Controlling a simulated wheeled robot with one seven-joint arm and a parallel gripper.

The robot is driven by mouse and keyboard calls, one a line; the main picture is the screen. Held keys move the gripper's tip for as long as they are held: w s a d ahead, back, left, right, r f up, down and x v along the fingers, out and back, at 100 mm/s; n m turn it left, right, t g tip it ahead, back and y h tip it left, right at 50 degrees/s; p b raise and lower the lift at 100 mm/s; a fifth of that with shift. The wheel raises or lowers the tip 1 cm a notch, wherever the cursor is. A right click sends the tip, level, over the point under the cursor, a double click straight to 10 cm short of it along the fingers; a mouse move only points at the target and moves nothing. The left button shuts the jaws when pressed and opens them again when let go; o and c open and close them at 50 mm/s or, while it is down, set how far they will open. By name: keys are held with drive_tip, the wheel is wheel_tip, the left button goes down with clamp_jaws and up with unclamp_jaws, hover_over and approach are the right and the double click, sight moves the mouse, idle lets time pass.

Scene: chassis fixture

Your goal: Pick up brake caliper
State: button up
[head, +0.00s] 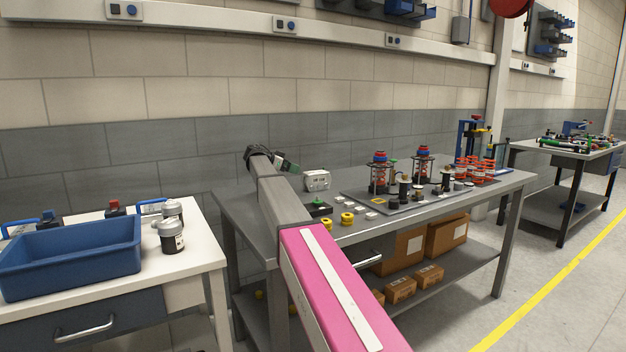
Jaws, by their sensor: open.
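My arm reaches from the bottom of the head view to the left end of the grey workbench (232,205). My gripper (290,166) is at its far end, small and dark, above the back left of the bench. It is open, and I see nothing held in it. I cannot surely pick out the brake caliper. A pale grey, blocky part (317,180) stands at the bench's back edge, just right of and below my gripper and apart from it; it may be the caliper. My arm hides part of the bench's left end.
A dark mat (352,197) holds spring struts (380,172), orange springs (475,169) and small parts. Yellow bushings (348,218) and a black part (319,208) lie near the bench's front left. A white table with a blue bin (70,258) and canisters (172,236) stands left.

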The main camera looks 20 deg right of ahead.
sight(312, 172)
drive_tip(key=x, duration=1)
drive_tip(key=shift+w+d, duration=0.1)
drive_tip(key=shift+d, duration=0.35)
drive_tip(key=shift+r, duration=0.15)
drive_tip(key=c, duration=1.8)
